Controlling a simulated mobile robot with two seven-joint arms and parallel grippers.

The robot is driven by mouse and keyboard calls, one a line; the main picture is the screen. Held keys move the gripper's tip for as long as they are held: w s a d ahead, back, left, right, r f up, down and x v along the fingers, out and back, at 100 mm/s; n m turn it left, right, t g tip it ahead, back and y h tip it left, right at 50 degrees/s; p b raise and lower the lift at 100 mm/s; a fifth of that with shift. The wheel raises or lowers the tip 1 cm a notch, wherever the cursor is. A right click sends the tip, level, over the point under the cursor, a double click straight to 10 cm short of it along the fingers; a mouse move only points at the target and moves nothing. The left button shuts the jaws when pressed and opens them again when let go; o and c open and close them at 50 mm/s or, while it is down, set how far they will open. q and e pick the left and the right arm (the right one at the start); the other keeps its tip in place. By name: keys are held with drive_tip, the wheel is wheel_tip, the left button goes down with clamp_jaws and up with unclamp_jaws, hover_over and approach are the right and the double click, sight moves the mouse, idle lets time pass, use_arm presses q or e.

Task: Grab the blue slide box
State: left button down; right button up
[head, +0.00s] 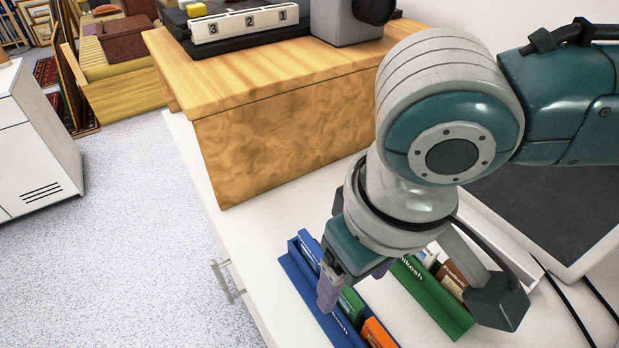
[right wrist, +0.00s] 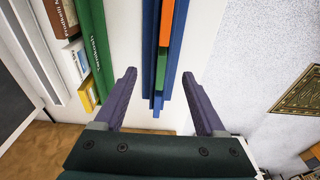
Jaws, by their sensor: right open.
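A long blue tray (head: 295,275) lies on the white counter and holds a blue slide box (head: 309,246) at its far end, with a green box (head: 352,303) and an orange box (head: 377,333) behind it in a row. My right gripper (head: 352,284) is open and points down over the tray, hiding part of the row. In the right wrist view, the blue slide box (right wrist: 158,103) is at the near end of the row, and the open fingers appear on either side of the row. I cannot tell how far above it they are. My left gripper is not in view.
A green tray (head: 432,296) with several boxes stands to the right of the blue one. A wooden block (head: 290,135) with a numbered strip (head: 245,22) on top stands behind. A dark panel (head: 545,215) lies at the right. The counter's left edge is close.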

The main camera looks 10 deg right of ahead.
sight(349, 292)
drive_tip(key=f, duration=0.2)
drive_tip(key=f+b, duration=0.1)
drive_tip(key=f, duration=0.1)
drive_tip(key=f+b, duration=0.1)
drive_tip(key=f, duration=0.1)
drive_tip(key=shift+w+a+f, duration=0.15)
drive_tip(key=shift+w+a, duration=0.05)
drive_tip(key=shift+w, duration=0.15)
clamp_jaws()
idle(0.5)
